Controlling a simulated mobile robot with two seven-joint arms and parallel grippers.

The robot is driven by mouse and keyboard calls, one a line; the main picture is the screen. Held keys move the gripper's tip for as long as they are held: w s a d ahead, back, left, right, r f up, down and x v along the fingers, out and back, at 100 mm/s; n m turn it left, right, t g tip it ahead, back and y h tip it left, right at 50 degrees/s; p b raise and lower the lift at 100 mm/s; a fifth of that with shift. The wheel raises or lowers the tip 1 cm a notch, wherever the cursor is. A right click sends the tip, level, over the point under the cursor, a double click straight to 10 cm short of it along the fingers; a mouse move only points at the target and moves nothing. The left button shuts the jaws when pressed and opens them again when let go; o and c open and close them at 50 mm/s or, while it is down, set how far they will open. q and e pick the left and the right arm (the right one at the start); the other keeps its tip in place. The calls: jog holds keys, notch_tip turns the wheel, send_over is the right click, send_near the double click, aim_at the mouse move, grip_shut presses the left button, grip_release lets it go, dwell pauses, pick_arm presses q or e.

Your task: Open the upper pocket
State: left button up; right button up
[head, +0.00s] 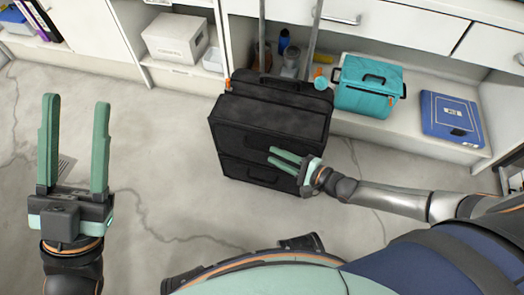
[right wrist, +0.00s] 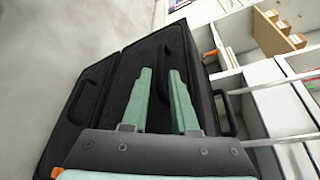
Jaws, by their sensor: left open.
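A black suitcase (head: 272,120) stands upright on the floor at the middle of the head view, with its tall metal handle bars raised. Its front has an upper section and a lower section with a dark strap handle; I cannot make out the upper pocket's zip or whether it is open. My right gripper (head: 269,155) is at the suitcase's front, near the middle of its height; whether it touches is unclear. My left gripper (head: 76,99) is open and empty, away from the suitcase.
A teal cooler box (head: 368,100) and a blue case (head: 452,117) sit on the low shelf at right. A white box (head: 176,38) sits on the shelf at left. White drawers (head: 390,22) are above. The floor (head: 165,165) left of the suitcase is clear.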

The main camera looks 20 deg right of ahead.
aim_at(268, 152)
pick_arm(q)
jog(key=shift+d+f+b, duration=0.1)
jog(key=shift+f+b, duration=0.6)
jog(key=shift+f, duration=0.4)
pick_arm(e)
jog(key=shift+x, duration=2.75)
grip_shut()
